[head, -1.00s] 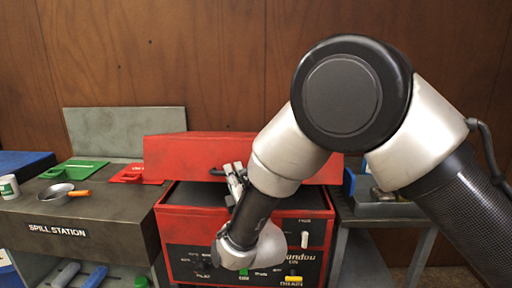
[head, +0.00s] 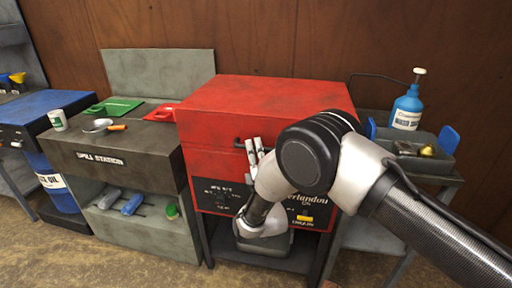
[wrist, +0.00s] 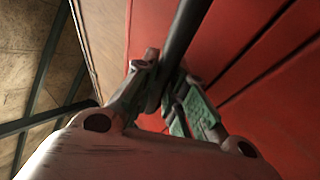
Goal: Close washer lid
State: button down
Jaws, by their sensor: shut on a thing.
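The red parts washer (head: 212,160) stands in the middle of the head view. Its red lid (head: 270,93) lies down over the body, with its flat top facing up; whether a thin gap is left at the front cannot be told. A dark handle bar (head: 240,144) runs along the lid's front. My gripper (head: 254,150) is at this handle, and my arm hides the right part of the front. In the wrist view my gripper (wrist: 165,80) is shut around the black handle bar (wrist: 185,35), close to the red front.
The spill station bench (head: 120,160) stands left of the washer, with a pan (head: 97,126) and a red dustpan-like piece (head: 161,113) on top. A stand at right holds a blue bottle (head: 406,108) and a grey tray (head: 432,163). Floor is free in front.

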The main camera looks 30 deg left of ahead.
jog(key=shift+f, duration=0.4)
jog(key=c, duration=1.5)
grip_release()
jog(key=shift+w+a, duration=0.1)
jog(key=shift+o, duration=0.2)
jog(key=v, duration=1.2)
